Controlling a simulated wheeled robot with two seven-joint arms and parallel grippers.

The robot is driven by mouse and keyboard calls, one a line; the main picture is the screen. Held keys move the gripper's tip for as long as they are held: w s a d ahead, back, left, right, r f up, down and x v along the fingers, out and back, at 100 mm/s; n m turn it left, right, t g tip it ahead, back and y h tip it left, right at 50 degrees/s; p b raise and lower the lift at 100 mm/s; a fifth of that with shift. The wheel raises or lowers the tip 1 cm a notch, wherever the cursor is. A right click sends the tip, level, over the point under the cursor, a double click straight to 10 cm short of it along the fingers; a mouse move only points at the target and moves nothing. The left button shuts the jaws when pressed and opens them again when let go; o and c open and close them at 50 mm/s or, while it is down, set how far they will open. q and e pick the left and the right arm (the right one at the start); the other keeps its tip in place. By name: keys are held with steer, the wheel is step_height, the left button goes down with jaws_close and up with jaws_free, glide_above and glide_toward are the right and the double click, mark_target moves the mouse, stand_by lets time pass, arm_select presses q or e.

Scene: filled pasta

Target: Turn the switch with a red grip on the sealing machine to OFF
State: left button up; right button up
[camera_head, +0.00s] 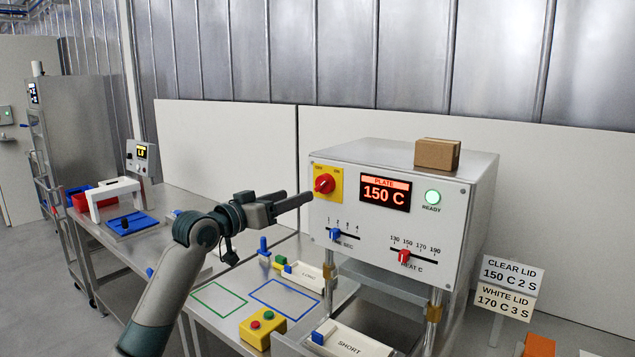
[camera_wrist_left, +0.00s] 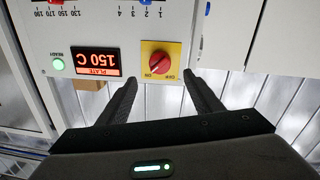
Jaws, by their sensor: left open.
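The sealing machine (camera_head: 385,225) is a white-fronted box on the bench. Its switch has a red grip (camera_head: 324,183) on a yellow plate (camera_head: 320,200), at the upper left of the front. The OFF label is at the plate's upper left and ON at its upper right. The grip appears to be turned toward ON, but its mark is small. My left gripper (camera_head: 298,198) is open and empty, its fingers pointing at the switch. In the upside-down left wrist view, the red grip (camera_wrist_left: 158,63) lies beyond and between the fingertips (camera_wrist_left: 160,77), apart from them. My right gripper is not seen.
The front also has a display (camera_head: 385,190) reading 150 C, a lit green READY lamp (camera_head: 432,197) and two sliders below. A cardboard box (camera_head: 437,153) sits on top. A yellow button box (camera_head: 262,328) and blue-knobbed pieces stand on the bench below my arm.

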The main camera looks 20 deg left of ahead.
mark_target(319, 187)
arm_select(q)
steer(key=p+x, duration=0.3)
steer(key=x, duration=0.5)
steer(key=shift+w+d+r, duration=0.1)
steer(key=shift+w, duration=0.2)
steer(key=shift+p+x, duration=0.45)
steer(key=shift+x, duration=0.4)
steer(key=c, duration=1)
